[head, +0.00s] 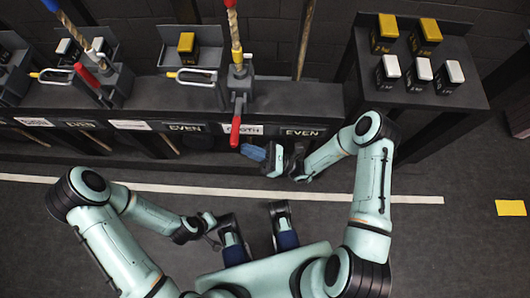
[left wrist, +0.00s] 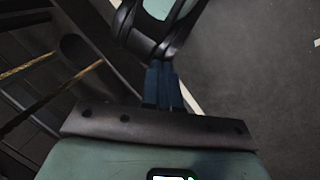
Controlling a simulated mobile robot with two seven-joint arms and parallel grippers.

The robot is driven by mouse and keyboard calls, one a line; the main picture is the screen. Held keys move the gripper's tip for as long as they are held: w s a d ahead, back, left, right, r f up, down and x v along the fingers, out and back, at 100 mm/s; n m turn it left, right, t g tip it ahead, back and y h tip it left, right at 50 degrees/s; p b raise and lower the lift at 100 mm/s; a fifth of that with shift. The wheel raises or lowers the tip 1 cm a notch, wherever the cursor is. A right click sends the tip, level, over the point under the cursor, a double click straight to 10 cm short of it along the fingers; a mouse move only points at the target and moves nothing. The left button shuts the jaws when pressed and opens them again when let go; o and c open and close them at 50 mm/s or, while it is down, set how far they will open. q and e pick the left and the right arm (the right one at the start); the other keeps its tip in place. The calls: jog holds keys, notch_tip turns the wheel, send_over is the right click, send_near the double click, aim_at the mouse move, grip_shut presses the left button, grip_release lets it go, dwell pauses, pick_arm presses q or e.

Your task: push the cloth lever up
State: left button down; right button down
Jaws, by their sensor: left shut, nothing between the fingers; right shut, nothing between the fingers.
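The cloth lever (head: 237,122) is a red handle hanging down from its grey mount, in front of a label ending in "OTH" whose first letters it partly hides. My right gripper (head: 254,152) is shut and empty. Its blue fingertips point left, just below and to the right of the lever's tip, with a small gap visible between them. My left gripper is shut and empty; its blue fingers (left wrist: 162,88) show together in the left wrist view. It is far from the lever, low in the head view near my base, where its fingertips are hard to make out.
Another red lever (head: 88,76) stands further left. Horizontal lever handles (head: 195,77) flank the mounts on the dark bench. A side table (head: 465,92) holds several yellow- and white-topped blocks. A white line (head: 330,195) crosses the open floor.

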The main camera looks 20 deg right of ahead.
aim_at(237, 121)
pick_arm(q)
jog(key=shift+s+d+r, duration=0.15)
jog(key=shift+s+r, duration=0.05)
jog(key=shift+s, duration=0.05)
pick_arm(e)
jog(key=shift+w+a+r, duration=0.15)
jog(key=shift+w+r, duration=0.05)
jog(key=shift+r, duration=0.55)
jog(key=shift+w+a+r, duration=0.15)
jog(key=shift+a+r, duration=0.05)
jog(key=shift+r, duration=0.5)
jog(key=shift+w+a+r, duration=0.15)
jog(key=shift+w+r, duration=0.05)
jog(key=shift+r, duration=0.55)
